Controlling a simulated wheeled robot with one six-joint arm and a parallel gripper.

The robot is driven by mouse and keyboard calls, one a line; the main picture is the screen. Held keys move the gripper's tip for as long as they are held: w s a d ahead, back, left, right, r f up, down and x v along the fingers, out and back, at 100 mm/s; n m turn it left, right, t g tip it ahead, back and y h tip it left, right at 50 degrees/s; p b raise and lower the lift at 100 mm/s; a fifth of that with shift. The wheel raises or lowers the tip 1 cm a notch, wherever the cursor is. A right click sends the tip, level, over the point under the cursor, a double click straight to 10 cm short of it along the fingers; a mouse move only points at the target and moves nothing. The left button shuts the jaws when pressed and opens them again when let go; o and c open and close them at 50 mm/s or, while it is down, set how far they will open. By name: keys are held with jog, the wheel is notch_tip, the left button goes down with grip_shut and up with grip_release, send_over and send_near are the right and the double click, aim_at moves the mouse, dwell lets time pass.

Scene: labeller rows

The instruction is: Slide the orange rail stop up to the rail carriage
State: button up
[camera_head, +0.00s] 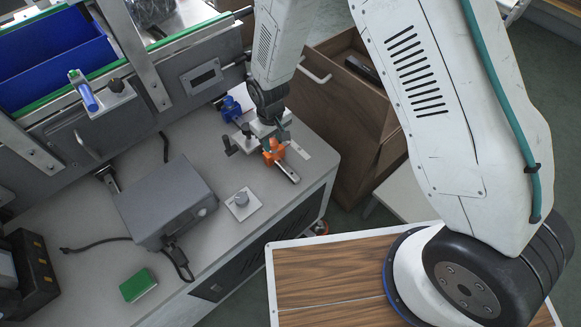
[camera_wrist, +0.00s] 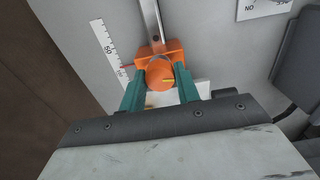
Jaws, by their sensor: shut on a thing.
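The orange rail stop (camera_head: 273,152) sits on a metal rail (camera_head: 289,173) on the grey bench. My gripper (camera_head: 271,143) points down over it. In the wrist view, the teal fingers of my gripper (camera_wrist: 160,85) are shut on the two sides of the orange stop (camera_wrist: 160,56), which has a round orange knob. The bare rail (camera_wrist: 151,20) runs away from the stop toward the top of that view. A pale block (camera_wrist: 203,88) shows beside a finger, perhaps part of the rail carriage. The carriage is mostly hidden by my gripper, so I cannot tell its gap to the stop.
A white scale strip (camera_wrist: 107,52) lies beside the rail. A white plate with a grey knob (camera_head: 242,204), a grey box (camera_head: 166,202) with cables and a green block (camera_head: 138,285) stand on the bench. A blue clamp-like part (camera_head: 232,108) is behind the gripper. A wooden drawer cabinet (camera_head: 340,120) stands right.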

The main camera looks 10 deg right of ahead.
jog(key=shift+w+a, duration=0.8)
jog(key=shift+w, duration=0.35)
jog(key=o, duration=1.1)
jog(key=shift+o, duration=0.2)
jog(key=shift+g+h, duration=0.4)
jog(key=shift+g, duration=0.3)
jog(key=s+r, duration=0.1)
jog(key=r, duration=0.1)
jog(key=s+d+r, duration=0.1)
jog(key=r, duration=0.2)
jog(key=s+d+r, duration=0.1)
jog(key=r, duration=0.1)
jog(key=shift+s+d+r, duration=0.1)
jog(key=shift+s+r, duration=0.25)
jog(key=shift+r, duration=0.05)
jog(key=s+d+r+m+t, duration=0.1)
jog(key=s+d+r+m, duration=0.2)
jog(key=s+d+r, duration=0.9)
jog(key=s+d+r+m+t, duration=0.1)
jog(key=s+d+r+m, duration=0.2)
jog(key=s+d+r, duration=0.9)
notch_tip(320, 180, up, 8)
jog(key=shift+s+d+f+m+t+y, duration=0.2)
jog(key=shift+s+d+m+t+y, duration=0.15)
jog(key=shift+m+t+y, duration=0.05)
